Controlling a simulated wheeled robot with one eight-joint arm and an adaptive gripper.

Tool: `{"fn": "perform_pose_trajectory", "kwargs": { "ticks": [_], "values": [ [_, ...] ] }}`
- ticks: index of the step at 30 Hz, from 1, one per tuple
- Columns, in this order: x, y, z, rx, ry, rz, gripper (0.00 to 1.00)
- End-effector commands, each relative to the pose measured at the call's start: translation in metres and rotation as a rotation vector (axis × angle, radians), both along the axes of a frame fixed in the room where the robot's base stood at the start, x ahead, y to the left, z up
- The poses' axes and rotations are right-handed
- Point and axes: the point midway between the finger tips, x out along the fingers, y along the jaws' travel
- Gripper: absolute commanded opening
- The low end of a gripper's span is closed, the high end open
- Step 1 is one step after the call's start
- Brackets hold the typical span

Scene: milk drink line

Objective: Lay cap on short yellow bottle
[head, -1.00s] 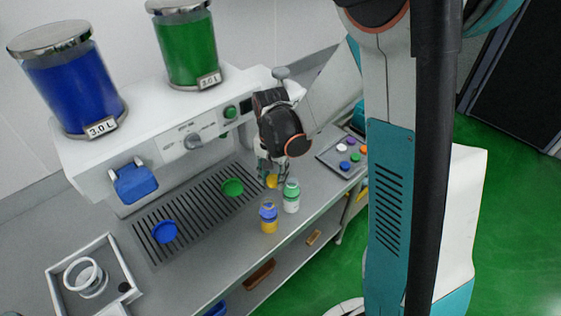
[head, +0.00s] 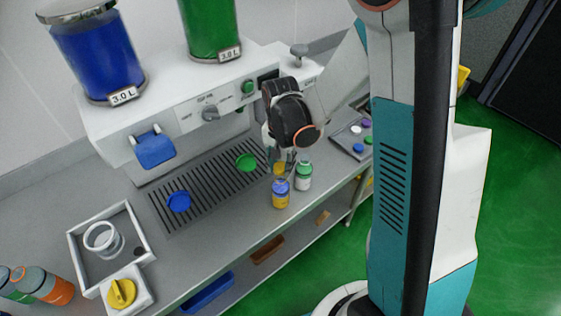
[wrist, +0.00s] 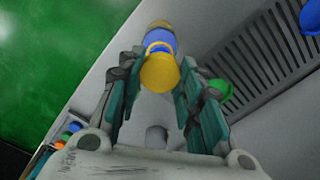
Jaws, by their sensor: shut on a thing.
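My gripper (head: 283,163) is shut on a yellow cap (wrist: 160,72), which sits between the fingertips in the wrist view. The cap also shows in the head view (head: 279,168), partly hidden by the fingers. A short bottle with a blue upper part and a yellow lower part (head: 281,195) stands on the counter near its front edge, just below the cap in the picture. In the wrist view this bottle (wrist: 160,38) is partly hidden behind the cap. I cannot tell whether cap and bottle touch.
A white bottle with a green top (head: 304,177) stands close to the right. A slotted drip grate (head: 205,195) holds a blue dish (head: 178,202) and a green dish (head: 246,162). A tray of caps (head: 345,146) lies farther right. The dispenser (head: 190,120) stands behind.

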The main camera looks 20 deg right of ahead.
Motion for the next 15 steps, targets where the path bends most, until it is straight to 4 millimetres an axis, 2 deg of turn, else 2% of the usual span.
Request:
{"fn": "perform_pose_trajectory", "kwargs": {
  "ticks": [15],
  "values": [
    [0.0, 0.0, -0.02, 0.0, 0.0, 0.0, 0.24]
  ]
}}
